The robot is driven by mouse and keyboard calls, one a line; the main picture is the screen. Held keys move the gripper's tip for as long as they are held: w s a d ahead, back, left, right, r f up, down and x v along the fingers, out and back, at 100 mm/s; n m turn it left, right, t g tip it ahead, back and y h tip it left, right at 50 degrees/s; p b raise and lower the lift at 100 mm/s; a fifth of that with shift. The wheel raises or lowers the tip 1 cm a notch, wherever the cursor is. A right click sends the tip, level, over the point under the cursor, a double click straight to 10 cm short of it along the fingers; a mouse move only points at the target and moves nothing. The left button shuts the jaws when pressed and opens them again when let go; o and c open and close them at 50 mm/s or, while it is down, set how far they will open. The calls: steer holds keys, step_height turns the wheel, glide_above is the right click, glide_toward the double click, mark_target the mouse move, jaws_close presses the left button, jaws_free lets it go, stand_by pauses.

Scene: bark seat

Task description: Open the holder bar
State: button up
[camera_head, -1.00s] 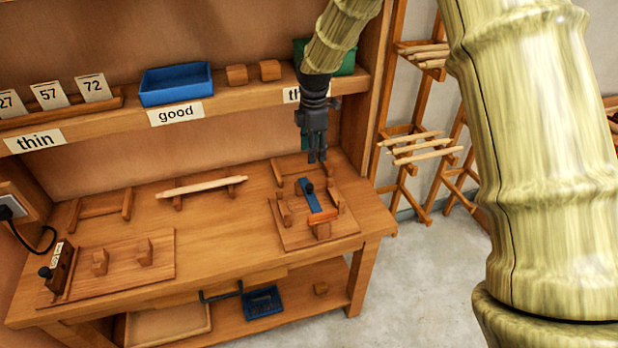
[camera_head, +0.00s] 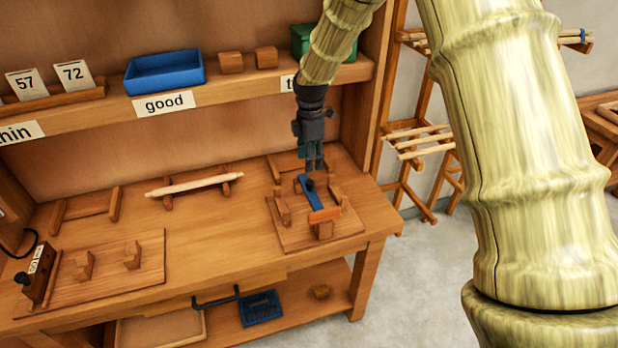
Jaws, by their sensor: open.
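The holder bar (camera_head: 315,194) is a blue bar with a dark knob (camera_head: 309,185) near its far end and an orange piece (camera_head: 324,215) at its near end. It lies across a wooden holder board (camera_head: 290,238) with small wooden blocks, at the right end of the workbench. My gripper (camera_head: 314,168) points down just above and behind the knob, its fingers apart and empty. I cannot tell whether the fingertips touch the bar.
A pale stick (camera_head: 195,186) rests on a wooden stand left of the holder. Another board with blocks (camera_head: 100,275) is at the bench's left. A shelf (camera_head: 230,92) with a blue bin (camera_head: 165,77) and a green bin (camera_head: 303,42) runs behind.

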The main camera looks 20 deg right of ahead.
mark_target(310, 181)
steer(key=shift+f+p, duration=1.2)
steer(key=shift+f, duration=3.05)
jaws_close()
